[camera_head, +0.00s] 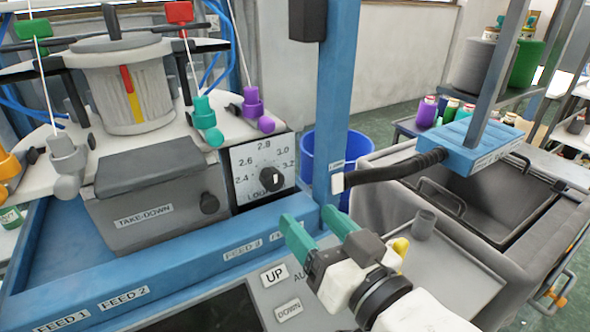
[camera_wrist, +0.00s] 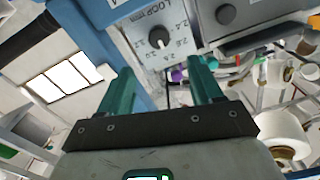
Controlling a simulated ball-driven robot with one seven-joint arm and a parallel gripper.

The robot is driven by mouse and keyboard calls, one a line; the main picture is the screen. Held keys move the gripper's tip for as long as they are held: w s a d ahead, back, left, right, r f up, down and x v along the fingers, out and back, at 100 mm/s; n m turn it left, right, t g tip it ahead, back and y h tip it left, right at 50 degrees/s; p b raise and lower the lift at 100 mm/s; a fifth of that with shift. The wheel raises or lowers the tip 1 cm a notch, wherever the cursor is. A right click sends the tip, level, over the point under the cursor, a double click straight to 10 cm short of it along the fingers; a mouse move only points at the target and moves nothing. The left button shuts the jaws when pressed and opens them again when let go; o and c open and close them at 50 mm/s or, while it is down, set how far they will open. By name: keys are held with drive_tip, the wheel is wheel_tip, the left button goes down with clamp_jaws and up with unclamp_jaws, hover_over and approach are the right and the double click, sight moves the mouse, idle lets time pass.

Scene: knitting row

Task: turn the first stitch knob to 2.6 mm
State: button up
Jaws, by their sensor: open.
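The stitch knob (camera_head: 272,182) is a small dark round knob with a white mark. It sits on a white dial plate (camera_head: 247,159) printed 2.4 to 3.2. Its mark seems to point up and right, towards the upper end of the scale; the exact reading is unclear. In the wrist view the knob (camera_wrist: 158,37) shows upside down, beyond my fingertips. My gripper (camera_head: 312,217) has two teal fingers, spread wide and empty, below and right of the dial. In the wrist view the gripper (camera_wrist: 161,70) has the dial framed between its fingers, with a gap before it.
A grey TAKE-DOWN box (camera_head: 160,207) with its own dark knob (camera_head: 209,203) stands left of the dial. A blue post (camera_head: 333,110) rises just right of the dial. A black hose (camera_head: 395,172) and a grey bin (camera_head: 490,195) are further right. The blue rail (camera_head: 185,250) runs below.

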sight(275, 183)
drive_tip(key=p+x, duration=0.1)
drive_tip(key=x, duration=0.9)
drive_tip(key=shift+w+a+f+p, duration=0.1)
drive_tip(key=shift+a+p, duration=0.05)
drive_tip(key=shift+p, duration=0.2)
drive_tip(key=shift+c, duration=0.4)
drive_tip(key=c, duration=1)
drive_tip(key=n+b, duration=0.1)
drive_tip(key=n, duration=0.2)
drive_tip(key=shift+n, duration=0.3)
drive_tip(key=shift+n+b, duration=0.45)
drive_tip(key=shift+n, duration=1.55)
